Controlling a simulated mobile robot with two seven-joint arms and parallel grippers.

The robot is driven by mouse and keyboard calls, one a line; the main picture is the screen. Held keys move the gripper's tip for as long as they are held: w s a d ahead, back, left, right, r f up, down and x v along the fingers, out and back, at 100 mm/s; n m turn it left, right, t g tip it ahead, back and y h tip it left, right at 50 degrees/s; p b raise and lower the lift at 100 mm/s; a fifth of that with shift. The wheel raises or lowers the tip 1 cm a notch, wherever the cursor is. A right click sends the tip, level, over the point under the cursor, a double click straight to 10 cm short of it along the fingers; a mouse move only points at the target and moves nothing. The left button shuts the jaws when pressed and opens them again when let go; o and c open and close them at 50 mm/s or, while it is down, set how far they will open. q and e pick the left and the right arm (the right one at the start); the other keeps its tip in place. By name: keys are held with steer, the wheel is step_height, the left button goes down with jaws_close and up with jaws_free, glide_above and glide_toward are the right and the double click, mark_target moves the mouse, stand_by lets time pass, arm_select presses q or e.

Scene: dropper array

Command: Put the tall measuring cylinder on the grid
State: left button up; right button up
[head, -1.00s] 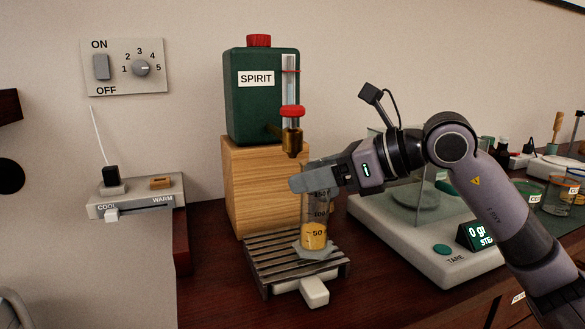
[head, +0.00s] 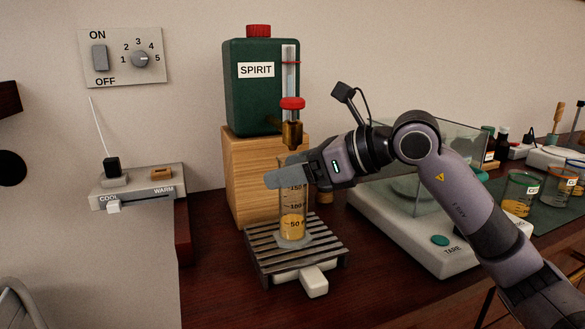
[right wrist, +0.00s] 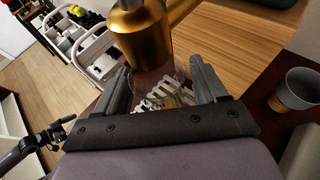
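The tall measuring cylinder (head: 292,222) is clear, marked 50 to 150, with amber stuff at its bottom. It is upright over the middle of the slatted grid (head: 335,262); I cannot tell whether its base touches the slats. My right gripper (head: 287,175) is shut on the cylinder near its top, coming from the right. The right wrist view shows the two fingers (right wrist: 163,88) apart, with the clear rim between them. The brass spout (head: 291,135) of the green SPIRIT tank (head: 255,100) is just above the cylinder's mouth. My left gripper is not in view.
A wooden block (head: 240,185) carries the tank behind the grid. A white lever (head: 314,283) sticks out at the grid's front. A balance with a glass shield (head: 440,248) stands at right, beneath my right arm. Glass beakers (head: 520,190) stand farther right.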

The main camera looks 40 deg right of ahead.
steer(key=shift+o, duration=0.3)
steer(key=shift+r, duration=0.1)
steer(key=b+v, duration=0.3)
steer(key=v, duration=0.9)
stand_by(0.5)
